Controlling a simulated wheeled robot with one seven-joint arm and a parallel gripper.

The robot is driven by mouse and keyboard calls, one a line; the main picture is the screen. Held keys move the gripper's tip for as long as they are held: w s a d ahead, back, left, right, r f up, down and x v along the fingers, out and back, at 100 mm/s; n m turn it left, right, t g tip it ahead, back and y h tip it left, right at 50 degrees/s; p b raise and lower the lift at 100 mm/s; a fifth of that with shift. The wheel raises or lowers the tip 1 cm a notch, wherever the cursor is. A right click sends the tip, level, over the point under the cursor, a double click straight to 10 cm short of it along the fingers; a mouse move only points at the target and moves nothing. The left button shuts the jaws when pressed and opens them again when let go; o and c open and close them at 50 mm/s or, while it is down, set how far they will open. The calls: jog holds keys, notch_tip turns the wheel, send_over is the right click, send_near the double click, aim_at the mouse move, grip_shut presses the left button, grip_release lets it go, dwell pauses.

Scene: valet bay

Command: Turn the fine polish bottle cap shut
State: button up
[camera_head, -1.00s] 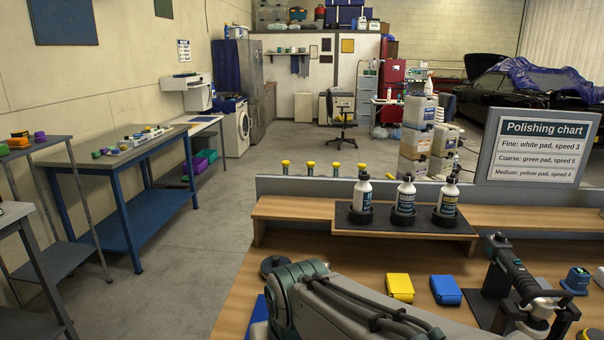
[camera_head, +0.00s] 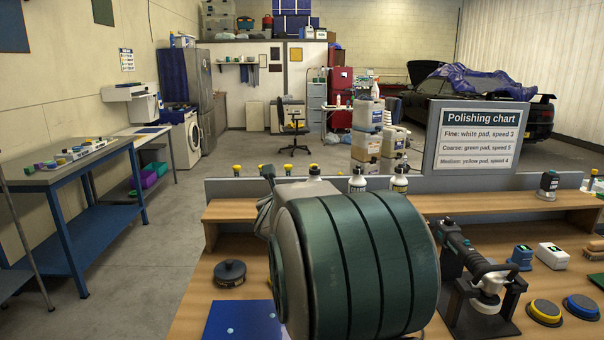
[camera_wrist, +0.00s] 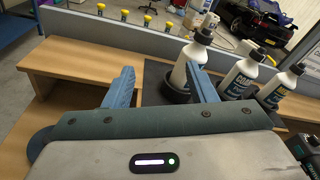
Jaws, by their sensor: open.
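Three white polish bottles with dark caps stand in a row on a dark rack (camera_wrist: 155,72) on the raised wooden shelf. The leftmost bottle (camera_wrist: 185,72) has its dark cap (camera_wrist: 204,36) on top; its label is mostly hidden behind a finger, so I cannot read it. The middle bottle (camera_wrist: 240,75), seemingly marked coarse, and the right bottle (camera_wrist: 284,86) stand farther right. My gripper (camera_wrist: 160,70) is open and empty, its right finger overlapping the leftmost bottle in the wrist view. In the head view my arm hides the gripper and most of the leftmost bottle (camera_head: 314,172).
A polishing machine (camera_head: 474,270) stands on a black stand to the right of my arm. A polishing chart (camera_head: 480,137) is on the divider. A dark round pad (camera_head: 229,273) and a blue panel (camera_head: 242,322) lie on the bench at left. Yellow-capped items (camera_wrist: 148,16) show beyond the divider.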

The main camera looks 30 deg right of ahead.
aim_at(316, 168)
jog(key=w+d+m+h+p, duration=0.1)
jog(key=w+d+m, duration=0.1)
jog(key=d, duration=0.3)
jog(key=w+d+m+h+p, duration=0.1)
jog(key=w+d+m, duration=0.1)
jog(key=w+d, duration=0.2)
jog(key=w+d+r+m+g+h+p, duration=0.1)
jog(key=w+d+m, duration=0.1)
jog(key=d, duration=0.5)
jog(key=shift+w+m+p, duration=0.3)
jog(key=shift+w+p, duration=0.1)
jog(key=c, duration=1)
